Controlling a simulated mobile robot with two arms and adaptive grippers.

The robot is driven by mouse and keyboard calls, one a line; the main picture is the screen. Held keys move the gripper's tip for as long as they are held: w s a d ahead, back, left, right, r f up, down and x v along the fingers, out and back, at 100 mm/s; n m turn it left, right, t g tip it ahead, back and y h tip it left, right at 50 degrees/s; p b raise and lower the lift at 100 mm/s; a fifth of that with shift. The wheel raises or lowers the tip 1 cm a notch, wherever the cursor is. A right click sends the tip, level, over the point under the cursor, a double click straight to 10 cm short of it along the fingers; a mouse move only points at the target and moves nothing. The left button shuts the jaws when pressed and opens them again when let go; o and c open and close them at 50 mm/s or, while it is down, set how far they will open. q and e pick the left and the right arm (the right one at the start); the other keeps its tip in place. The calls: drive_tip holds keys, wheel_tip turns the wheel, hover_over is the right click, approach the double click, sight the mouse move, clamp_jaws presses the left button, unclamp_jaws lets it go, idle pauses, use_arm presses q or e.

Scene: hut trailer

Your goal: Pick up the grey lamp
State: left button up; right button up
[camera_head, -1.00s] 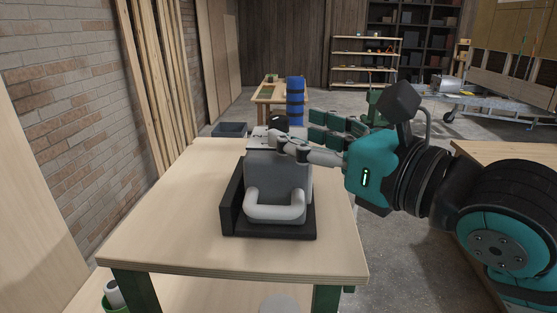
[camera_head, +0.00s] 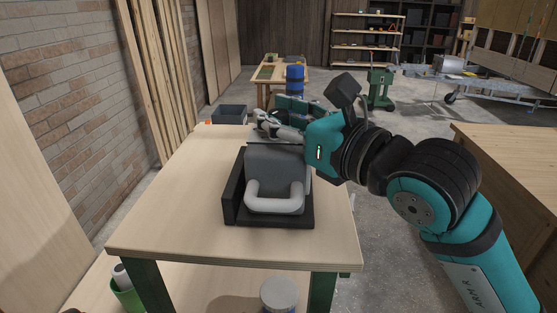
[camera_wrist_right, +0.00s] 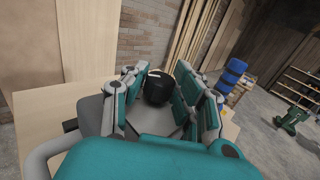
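In the wrist view, a dark, rounded object (camera_wrist_right: 158,88) with a thin pale line across its top stands between the fingers of my right gripper (camera_wrist_right: 160,95). It may be the lamp, but its dark colour leaves this unsure. The fingers are spread on either side of it, and contact cannot be made out. In the head view my right gripper (camera_head: 277,122) is at the far end of the workbench, beyond a grey box-like device (camera_head: 277,165) with a thick pale handle and black base. The dark object is hidden there. My left gripper is out of view.
The wooden workbench (camera_head: 170,210) is bare on its left side. A dark bin (camera_head: 229,114) and a blue cylinder (camera_head: 295,80) stand beyond it. A white-lidded can (camera_head: 280,295) and a green container (camera_head: 127,294) are below the top. Another wooden bench (camera_head: 510,150) is at right.

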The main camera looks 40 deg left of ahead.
clamp_jaws()
drive_tip(key=shift+r, duration=0.1)
idle(0.4)
